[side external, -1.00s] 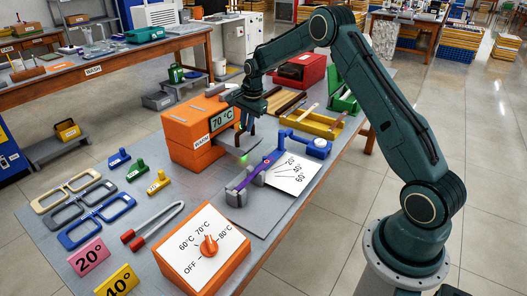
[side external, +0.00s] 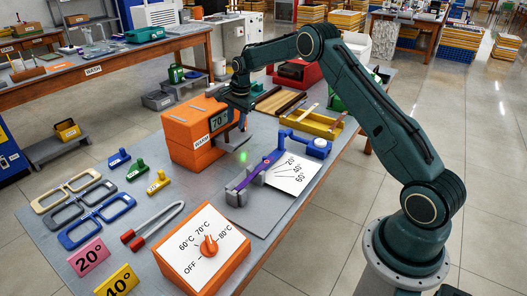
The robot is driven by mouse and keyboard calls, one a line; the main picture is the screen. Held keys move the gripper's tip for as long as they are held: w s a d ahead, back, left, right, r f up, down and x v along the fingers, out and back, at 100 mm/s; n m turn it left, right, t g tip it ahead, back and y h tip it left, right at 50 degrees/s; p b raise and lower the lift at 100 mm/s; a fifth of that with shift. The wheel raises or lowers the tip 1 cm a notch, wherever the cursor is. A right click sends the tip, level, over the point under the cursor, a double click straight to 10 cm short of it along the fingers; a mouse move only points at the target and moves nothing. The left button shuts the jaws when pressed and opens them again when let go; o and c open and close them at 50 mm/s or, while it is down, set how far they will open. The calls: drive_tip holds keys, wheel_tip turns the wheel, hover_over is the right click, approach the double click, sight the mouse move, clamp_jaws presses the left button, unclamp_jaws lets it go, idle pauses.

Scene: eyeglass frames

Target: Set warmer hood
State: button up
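The orange warmer (side external: 188,150), labelled WARM, stands at the middle of the bench. Its display (side external: 217,122) reads 70 and is partly covered by my gripper. My gripper (side external: 240,123) is at the warmer's right front edge, pointing down. Its fingers are small and partly hidden, so I cannot tell whether they are open or hold anything. A grey part shows at the warmer's right side (side external: 226,139), just below my gripper. The orange control box (side external: 222,262) in front has its dial (side external: 209,246) pointing near 70°C.
A purple strip (side external: 250,172) lies in a grey and blue fixture beside an angle card (side external: 292,172). Three eyeglass frames (side external: 98,222), colored clips (side external: 158,182) and red-handled tongs (side external: 150,228) lie at left. A yellow tray (side external: 312,124) is behind.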

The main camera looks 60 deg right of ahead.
drive_tip(key=shift+r, duration=0.1)
idle(0.3)
wheel_tip(320, 180, up, 13)
drive_tip(key=s, duration=0.2)
drive_tip(key=shift+s+r, duration=0.15)
drive_tip(key=shift+s, duration=0.2)
idle(0.4)
drive_tip(key=s+a+r+n+t, duration=0.1)
drive_tip(key=s+a+r+n, duration=0.3)
drive_tip(key=s+a+r, duration=0.4)
drive_tip(key=s+a+r+n+t, duration=0.1)
drive_tip(key=s+a+r+n, duration=0.45)
drive_tip(key=s, duration=0.35)
drive_tip(key=s+a+f+n, duration=0.2)
drive_tip(key=s, duration=0.5)
drive_tip(key=s+a+f+n+t, duration=0.1)
drive_tip(key=s+a+f+n, duration=0.1)
drive_tip(key=s, duration=0.6)
drive_tip(key=s+a+f+n, duration=0.2)
drive_tip(key=s+a+n, duration=0.1)
drive_tip(key=s, duration=0.5)
drive_tip(key=shift+n, duration=0.75)
